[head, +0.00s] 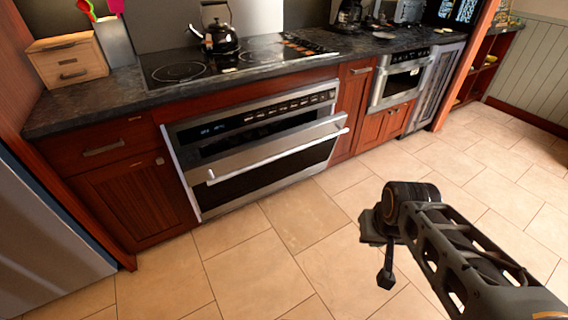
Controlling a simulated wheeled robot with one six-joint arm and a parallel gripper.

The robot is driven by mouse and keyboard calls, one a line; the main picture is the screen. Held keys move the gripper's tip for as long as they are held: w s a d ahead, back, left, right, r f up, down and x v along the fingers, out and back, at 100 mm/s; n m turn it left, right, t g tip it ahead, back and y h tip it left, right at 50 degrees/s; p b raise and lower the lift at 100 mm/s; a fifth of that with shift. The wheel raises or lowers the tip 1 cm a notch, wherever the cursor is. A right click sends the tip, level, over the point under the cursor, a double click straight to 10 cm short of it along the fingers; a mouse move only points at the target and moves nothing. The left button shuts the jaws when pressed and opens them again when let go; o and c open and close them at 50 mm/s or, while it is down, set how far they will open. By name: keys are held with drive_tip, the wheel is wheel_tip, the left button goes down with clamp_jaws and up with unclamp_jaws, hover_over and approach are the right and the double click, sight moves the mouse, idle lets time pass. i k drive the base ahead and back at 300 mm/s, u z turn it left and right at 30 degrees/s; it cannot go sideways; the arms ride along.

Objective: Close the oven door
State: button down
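The oven (255,145) is built into the red-brown cabinets under the cooktop. Its steel door (265,160) has a long bar handle (280,152) across it. The door seems to lean out a little at its top, with a dark band between it and the control panel (262,115); how far it is open is hard to tell. My gripper (384,262) is at the right of the picture, above the tiled floor, in front of and apart from the oven. It touches nothing that I can see. Its fingers are small and dark, and their opening is unclear.
A black kettle (219,37) stands on the cooktop (180,70). A wooden box (68,60) sits on the counter at left. A microwave drawer (400,80) is right of the oven. The tiled floor (270,270) before the oven is clear.

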sight(211, 197)
drive_tip(key=z, duration=0.05)
drive_tip(key=k, duration=0.45)
drive_tip(key=u, duration=1.05)
drive_tip(key=i, duration=1.15)
drive_tip(key=z, duration=0.4)
